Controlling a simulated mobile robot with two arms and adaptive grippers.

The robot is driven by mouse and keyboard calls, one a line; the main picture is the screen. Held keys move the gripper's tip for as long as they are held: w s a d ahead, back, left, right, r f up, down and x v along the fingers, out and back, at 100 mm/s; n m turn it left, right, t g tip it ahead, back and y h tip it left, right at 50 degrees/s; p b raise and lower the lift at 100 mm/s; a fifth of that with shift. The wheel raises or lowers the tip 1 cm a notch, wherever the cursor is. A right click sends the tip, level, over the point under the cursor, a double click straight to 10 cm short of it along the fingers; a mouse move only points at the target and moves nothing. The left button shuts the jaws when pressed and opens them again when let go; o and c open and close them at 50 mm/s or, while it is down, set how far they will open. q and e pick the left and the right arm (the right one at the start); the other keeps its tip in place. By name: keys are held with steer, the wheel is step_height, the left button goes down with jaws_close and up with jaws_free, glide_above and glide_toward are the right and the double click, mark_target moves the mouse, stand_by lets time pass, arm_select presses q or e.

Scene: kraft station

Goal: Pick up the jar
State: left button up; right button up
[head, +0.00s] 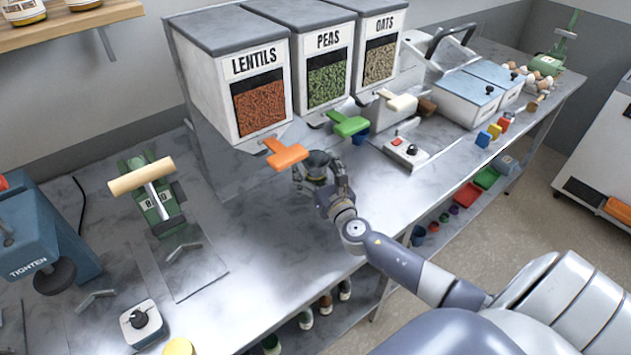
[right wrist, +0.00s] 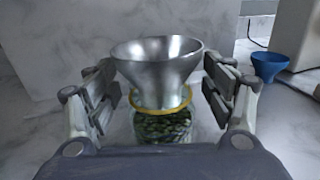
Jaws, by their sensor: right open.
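The jar (right wrist: 162,126) is clear glass with green contents and shows in the right wrist view, upright on the counter. A metal funnel (right wrist: 155,60) with a yellow ring at its lower edge sits on its mouth. My right gripper (right wrist: 160,97) is open, with one finger on each side of the funnel and jar; I see gaps on both sides. The jar's lower part is hidden by the gripper body. In the head view my right gripper (head: 322,180) is in front of the bins, and the jar is mostly hidden there. My left gripper is not in view.
Bins of lentils (head: 262,105), peas (head: 327,82) and oats (head: 381,62) stand behind. An orange lever (head: 286,153) and a green lever (head: 348,124) jut out near my right gripper. A blue funnel-like cup (right wrist: 268,66) stands to the right. The counter's front middle is clear.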

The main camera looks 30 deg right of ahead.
steer(key=shift+s, duration=0.1)
steer(key=c, duration=0.3)
steer(key=shift+r, duration=0.1)
steer(key=c, duration=1.2)
